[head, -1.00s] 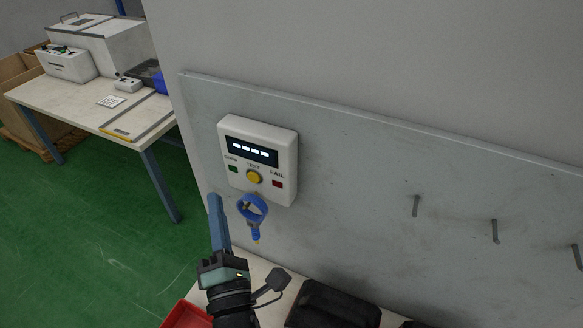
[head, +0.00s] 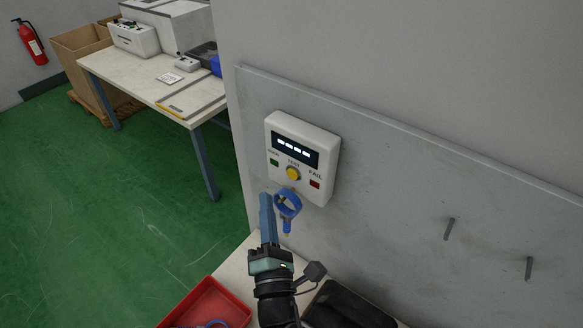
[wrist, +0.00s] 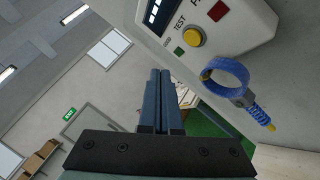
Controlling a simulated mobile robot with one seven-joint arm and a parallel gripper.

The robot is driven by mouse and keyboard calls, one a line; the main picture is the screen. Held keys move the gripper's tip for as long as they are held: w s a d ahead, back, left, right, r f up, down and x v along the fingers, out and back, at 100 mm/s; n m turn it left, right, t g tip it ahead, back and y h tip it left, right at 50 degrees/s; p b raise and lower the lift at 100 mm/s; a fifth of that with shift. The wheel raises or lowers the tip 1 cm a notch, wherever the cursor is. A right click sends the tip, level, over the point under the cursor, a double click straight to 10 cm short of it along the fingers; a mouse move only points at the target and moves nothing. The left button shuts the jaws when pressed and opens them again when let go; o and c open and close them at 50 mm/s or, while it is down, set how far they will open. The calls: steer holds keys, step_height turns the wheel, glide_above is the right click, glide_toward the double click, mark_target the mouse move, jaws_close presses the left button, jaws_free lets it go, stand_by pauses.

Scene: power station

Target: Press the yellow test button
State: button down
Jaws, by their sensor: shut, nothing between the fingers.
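The yellow test button (head: 293,173) sits low in the middle of a white wall-mounted tester box (head: 331,155) with a lit display. A green mark and a red mark flank it. In the wrist view the button (wrist: 194,36) is to the upper right of the fingertips. My gripper (head: 266,200) is shut and empty, its blue fingers below and left of the button in the head view, apart from it. It also shows in the wrist view (wrist: 160,74). A blue wrist strap ring (head: 288,203) hangs just below the box, close to my fingers.
The box is on a grey wall panel (head: 400,190) with pegs at the right. Below are a bench, a red tray (head: 228,301) and a dark case (head: 345,306). A table (head: 140,80) with equipment stands at the back left, over green floor.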

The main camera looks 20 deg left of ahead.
mark_target(292, 174)
steer(key=shift+w+d+p, duration=0.1)
steer(key=shift+w+d, duration=0.2)
steer(key=shift+w, duration=0.5)
steer(key=shift+w+d+p, duration=0.15)
steer(key=shift+w+d, duration=0.15)
steer(key=shift+w, duration=0.5)
steer(key=shift+w+d+p, duration=0.1)
steer(key=shift+w+d, duration=0.2)
steer(key=shift+w, duration=0.5)
steer(key=shift+w+d, duration=0.1)
steer(key=shift+w, duration=0.3)
steer(key=shift+w+d, duration=0.15)
steer(key=shift+w, duration=0.2)
stand_by(0.9)
steer(key=shift+s+a+b, duration=0.25)
steer(key=shift+s+b, duration=0.1)
steer(key=shift+s, duration=0.4)
